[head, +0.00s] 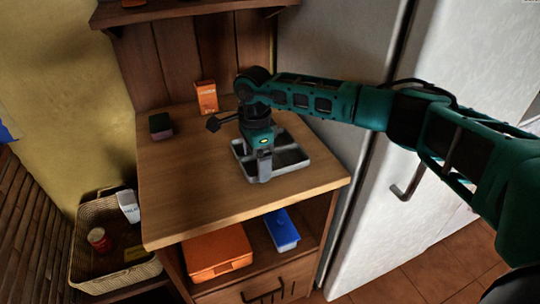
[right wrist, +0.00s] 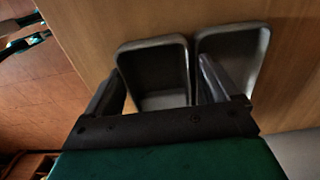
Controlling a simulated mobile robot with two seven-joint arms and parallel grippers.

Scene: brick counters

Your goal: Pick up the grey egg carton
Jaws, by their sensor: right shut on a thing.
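The grey egg carton (head: 293,167), a shallow tray with several dark compartments, sits on the wooden counter in the head view. My right gripper (head: 264,167) reaches down onto its front left part and is shut on it. In the right wrist view, two compartments of the carton (right wrist: 152,65) show between and beside the fingers of the right gripper (right wrist: 162,85). The exact contact of the fingertips is hard to see there. The carton appears level on the counter top.
An orange box (head: 207,97) stands behind on the counter (head: 195,205), and a dark block (head: 161,126) lies at the left. An orange container (head: 218,252) and a blue one (head: 282,230) are on the shelf below. A fridge (head: 400,145) stands close on the right. The counter's front left is clear.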

